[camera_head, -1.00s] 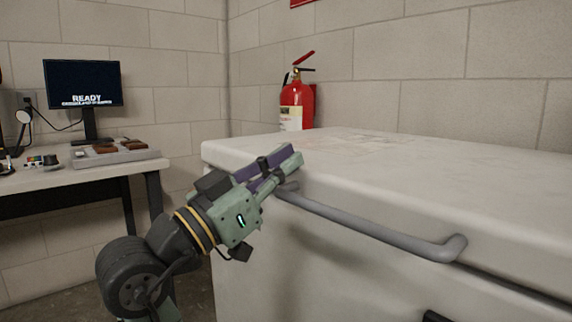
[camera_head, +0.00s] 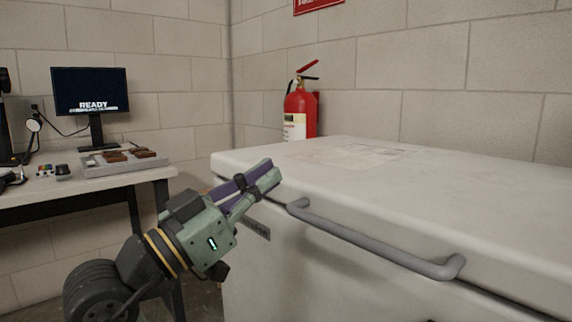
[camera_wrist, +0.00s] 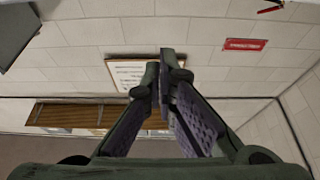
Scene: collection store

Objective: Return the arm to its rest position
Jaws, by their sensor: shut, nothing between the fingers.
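My gripper (camera_head: 268,172) is in the head view, left of centre, raised and pointing up to the right. It appears in front of the left front corner of a white chest (camera_head: 330,240), left of the chest's grey handle (camera_head: 375,243). Its fingers are shut with nothing between them. In the wrist view the gripper (camera_wrist: 163,65) shows its two purple-padded fingers meeting at the tips, against a block wall. My arm runs down to the lower left of the head view.
A desk (camera_head: 95,184) at the left holds a monitor (camera_head: 90,92) and a grey tray (camera_head: 125,165) with brown pieces. A fire extinguisher (camera_head: 298,112) is behind the chest by the wall. The chest top looks clear apart from a faint printed patch. A red sign (camera_wrist: 245,44) is on the wall.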

